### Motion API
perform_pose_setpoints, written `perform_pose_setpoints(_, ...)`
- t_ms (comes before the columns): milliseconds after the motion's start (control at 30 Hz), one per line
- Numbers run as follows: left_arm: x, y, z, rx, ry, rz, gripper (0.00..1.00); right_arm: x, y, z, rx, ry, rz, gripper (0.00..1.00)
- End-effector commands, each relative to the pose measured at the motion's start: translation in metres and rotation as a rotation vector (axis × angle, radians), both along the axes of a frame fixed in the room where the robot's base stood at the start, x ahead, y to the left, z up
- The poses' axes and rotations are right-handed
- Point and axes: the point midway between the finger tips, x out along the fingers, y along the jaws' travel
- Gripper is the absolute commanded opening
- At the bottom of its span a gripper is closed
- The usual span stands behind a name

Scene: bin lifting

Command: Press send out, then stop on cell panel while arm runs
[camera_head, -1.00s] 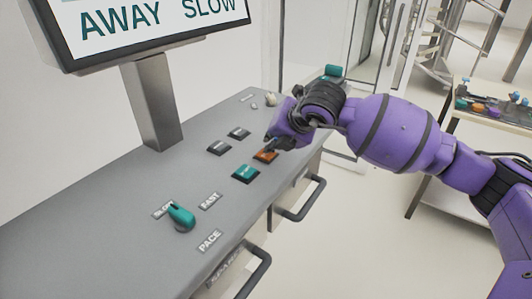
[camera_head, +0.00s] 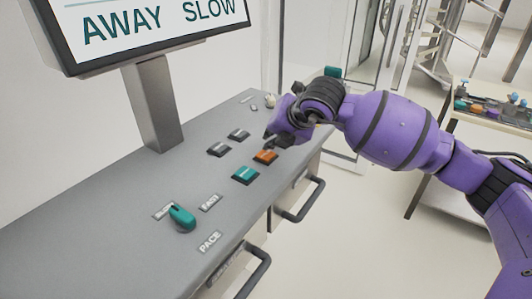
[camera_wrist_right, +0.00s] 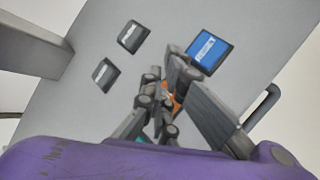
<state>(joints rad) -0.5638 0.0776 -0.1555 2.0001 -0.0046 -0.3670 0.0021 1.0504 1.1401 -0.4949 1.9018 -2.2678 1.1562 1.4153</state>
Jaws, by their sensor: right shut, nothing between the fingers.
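The cell panel (camera_head: 120,205) is a grey slanted desk. A teal button (camera_head: 245,175) and an orange button (camera_head: 265,157) sit in dark frames near its right edge. A blue button (camera_wrist_right: 208,52) shows in the right wrist view; in the head view it is hidden behind my right gripper. Button lettering is too small to read. My right gripper (camera_head: 274,138) is shut and empty, just beyond the orange button; contact cannot be told. In the right wrist view its fingers partly cover the orange button (camera_wrist_right: 170,97). My left gripper is not in view.
A screen (camera_head: 160,25) on a post reads "AWAY" and "SLOW". Two dark labelled squares (camera_head: 219,149) lie left of the buttons. A teal knob (camera_head: 182,217) sits by the SLOW, FAST and PACE labels. Handles (camera_head: 300,202) stick out at the front. A table (camera_head: 485,115) stands right.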

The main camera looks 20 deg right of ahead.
Motion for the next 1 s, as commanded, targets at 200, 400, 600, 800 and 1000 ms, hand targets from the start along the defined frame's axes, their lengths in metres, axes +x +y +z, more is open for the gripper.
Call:
perform_pose_setpoints(200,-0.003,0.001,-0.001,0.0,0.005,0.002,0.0,0.0,0.0,0.0,0.0,0.001,0.0,0.0)
perform_pose_setpoints(400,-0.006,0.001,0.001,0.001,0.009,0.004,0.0,0.0,0.0,0.005,0.0,-0.001,-0.001,0.0)
perform_pose_setpoints(600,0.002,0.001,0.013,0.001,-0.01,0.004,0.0,0.0,0.0,0.026,0.0,-0.004,-0.001,0.0)
perform_pose_setpoints(800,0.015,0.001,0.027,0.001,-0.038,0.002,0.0,0.0,0.0,0.047,0.001,-0.005,0.0,0.0)
perform_pose_setpoints(1000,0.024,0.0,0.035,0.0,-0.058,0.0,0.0,0.0,0.0,0.052,0.0,-0.001,-0.001,0.0)
